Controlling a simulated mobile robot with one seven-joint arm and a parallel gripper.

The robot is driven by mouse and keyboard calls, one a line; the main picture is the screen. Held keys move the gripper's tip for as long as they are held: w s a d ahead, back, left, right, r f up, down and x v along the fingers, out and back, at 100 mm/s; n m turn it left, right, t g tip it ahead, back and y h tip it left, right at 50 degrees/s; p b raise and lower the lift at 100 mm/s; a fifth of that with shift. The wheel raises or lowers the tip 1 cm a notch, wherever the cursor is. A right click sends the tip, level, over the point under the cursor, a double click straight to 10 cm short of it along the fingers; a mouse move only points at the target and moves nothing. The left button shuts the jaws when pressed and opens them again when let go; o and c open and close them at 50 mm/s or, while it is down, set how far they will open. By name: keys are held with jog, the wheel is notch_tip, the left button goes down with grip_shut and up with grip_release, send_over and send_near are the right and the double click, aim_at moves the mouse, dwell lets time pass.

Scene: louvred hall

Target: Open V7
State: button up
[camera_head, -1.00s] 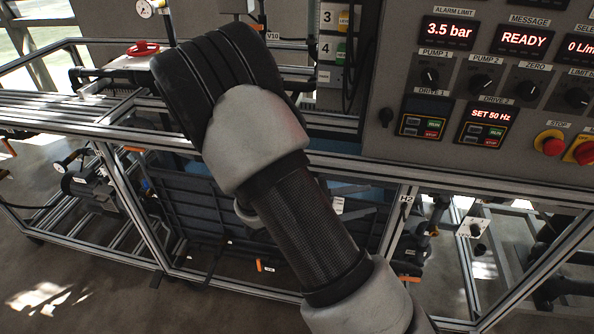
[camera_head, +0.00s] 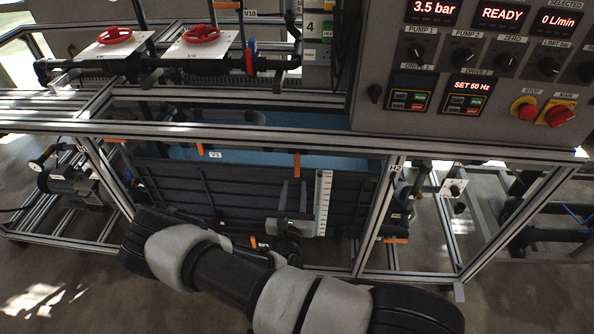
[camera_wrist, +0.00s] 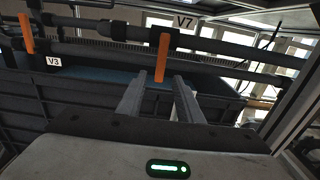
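The V7 label (camera_wrist: 184,22) is at the top of the wrist view, on a dark horizontal pipe. Beneath it an orange lever handle (camera_wrist: 161,57) hangs straight down from the pipe. The same handle appears in the head view (camera_head: 297,165), in front of the blue tank; its V7 label is not readable there. My gripper (camera_wrist: 160,78) is open and empty, its two fingers pointing up toward the handle. The handle's lower end appears between the fingertips in the picture; I cannot tell whether it is at their depth. The head view shows my gripper (camera_head: 293,184) just below the handle.
The V3 label (camera_wrist: 54,62) and another orange handle (camera_wrist: 26,32) are to the left. A white scale (camera_head: 323,203) stands right of my gripper. Aluminium frame posts (camera_head: 378,215) and the rail above border this opening. The control panel (camera_head: 385,60) is at upper right.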

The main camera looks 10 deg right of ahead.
aim_at(297, 172)
jog(key=b+x, duration=0.2)
jog(key=x, duration=0.4)
jog(key=shift+f+b, duration=0.15)
jog(key=shift+b, duration=0.15)
jog(key=shift+w, duration=0.15)
jog(key=shift+p+x, duration=0.3)
jog(key=shift+x, duration=0.55)
jog(key=shift+d, duration=0.1)
grip_shut()
dwell(0.4)
